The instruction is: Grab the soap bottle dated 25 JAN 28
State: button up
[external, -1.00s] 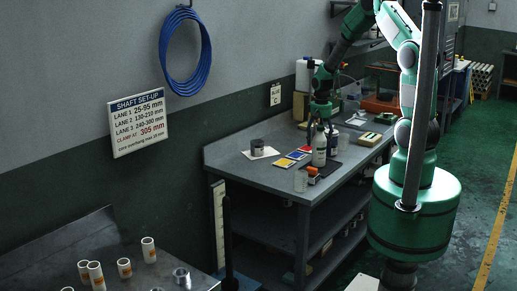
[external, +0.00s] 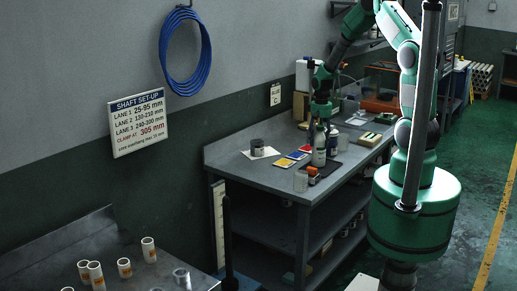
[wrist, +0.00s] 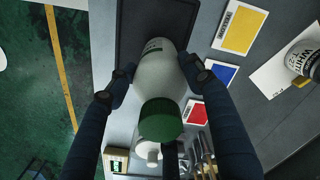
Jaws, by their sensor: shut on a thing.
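A pale grey-white bottle with a green cap (wrist: 160,120) stands between my fingers in the wrist view. Its body (wrist: 155,80) carries a label with dark print, mostly turned out of sight; I cannot read a date. My gripper (wrist: 158,68) is shut on this bottle, one finger on each side. In the external view my gripper (external: 320,120) reaches down over the bottle (external: 319,157) near the bench's front. I cannot tell whether the bottle's base touches the bench. Another white bottle (wrist: 148,152) shows just beyond the cap in the wrist view.
Yellow, blue and red cards (external: 297,155) lie beside the bottle on the grey bench (external: 235,168). A dark tin (external: 257,147) stands on white paper to the left.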

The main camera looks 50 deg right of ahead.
aim_at(320, 126)
jog(key=shift+r, duration=0.2)
jog(key=shift+r, duration=0.55)
notch_tip(320, 126, up, 2)
jog(key=shift+w+r, duration=0.1)
jog(key=s+a, duration=0.3)
jog(key=s, duration=0.4)
jog(key=s+a+r+p, duration=0.1)
jog(key=s+a, duration=0.2)
jog(key=s, duration=0.5)
jog(key=shift+r, duration=0.2)
jog(key=shift+a, duration=0.15)
jog(key=shift+w, duration=0.1)
